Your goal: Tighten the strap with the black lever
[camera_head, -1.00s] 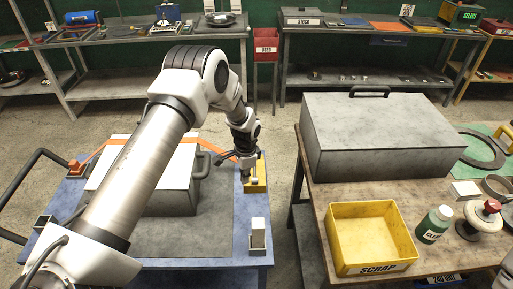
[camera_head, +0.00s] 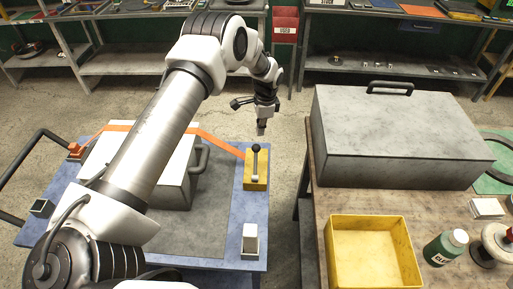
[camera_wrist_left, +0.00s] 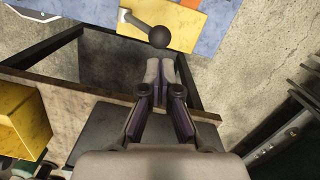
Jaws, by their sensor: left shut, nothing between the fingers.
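The lever (camera_head: 255,165) has a thin metal arm and a black ball knob. It stands up from a yellow block (camera_head: 262,184) at the right side of the blue cart. The orange strap (camera_head: 217,142) runs from a red-orange block (camera_head: 75,150) across a pale box (camera_head: 178,150) to the yellow block. My left gripper (camera_head: 261,131) is shut and empty, just beyond and above the knob in the head view. In the left wrist view the closed fingertips (camera_wrist_left: 160,62) appear close to the knob (camera_wrist_left: 160,37); contact cannot be told. My right gripper is not in view.
A blue cart (camera_head: 220,262) carries the box and a small white block (camera_head: 249,239). To the right, a wooden bench holds a large grey case (camera_head: 400,140), a yellow bin (camera_head: 370,222) and a green bottle (camera_head: 445,247). A floor gap separates cart and bench.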

